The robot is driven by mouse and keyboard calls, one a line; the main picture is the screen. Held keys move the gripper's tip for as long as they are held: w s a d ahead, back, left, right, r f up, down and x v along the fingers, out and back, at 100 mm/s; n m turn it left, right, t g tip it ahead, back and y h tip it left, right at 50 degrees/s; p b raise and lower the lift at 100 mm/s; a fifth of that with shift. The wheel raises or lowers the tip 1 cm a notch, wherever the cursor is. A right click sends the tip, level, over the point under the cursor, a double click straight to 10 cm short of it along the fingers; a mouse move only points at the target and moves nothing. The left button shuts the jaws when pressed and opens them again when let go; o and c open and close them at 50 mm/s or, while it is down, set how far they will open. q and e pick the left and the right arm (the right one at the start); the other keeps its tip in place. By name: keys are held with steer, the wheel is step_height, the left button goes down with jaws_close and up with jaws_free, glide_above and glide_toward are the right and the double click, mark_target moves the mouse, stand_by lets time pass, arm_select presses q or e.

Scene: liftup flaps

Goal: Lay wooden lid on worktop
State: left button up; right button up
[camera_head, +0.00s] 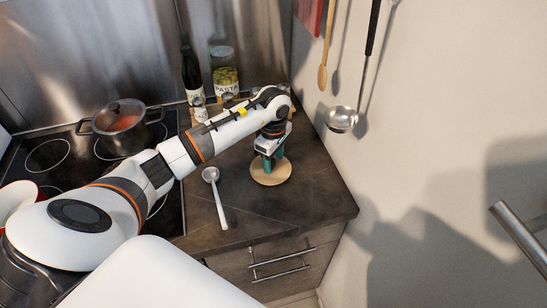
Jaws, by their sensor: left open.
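The wooden lid (271,179) is a round, pale disc that lies flat on the dark worktop (320,194), towards its right part. My left gripper (269,164) points down right above the lid, with its fingertips at or very near the lid's top. Its fingers are open. The gripper and wrist cover the back part of the lid, and I cannot tell whether they touch it. My right gripper is not in view.
A ladle or spoon (217,195) lies on the worktop left of the lid. A dark pot (122,124) stands on the hob. A bottle (192,75) and a pasta jar (226,82) stand at the back. A ladle (341,119) hangs on the right wall.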

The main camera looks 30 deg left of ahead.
mark_target(274, 159)
arm_select(q)
steer(key=shift+r, duration=0.25)
step_height(274, 159, up, 12)
steer(key=b, duration=0.2)
steer(key=shift+b, duration=0.3)
steer(key=shift+f, duration=0.1)
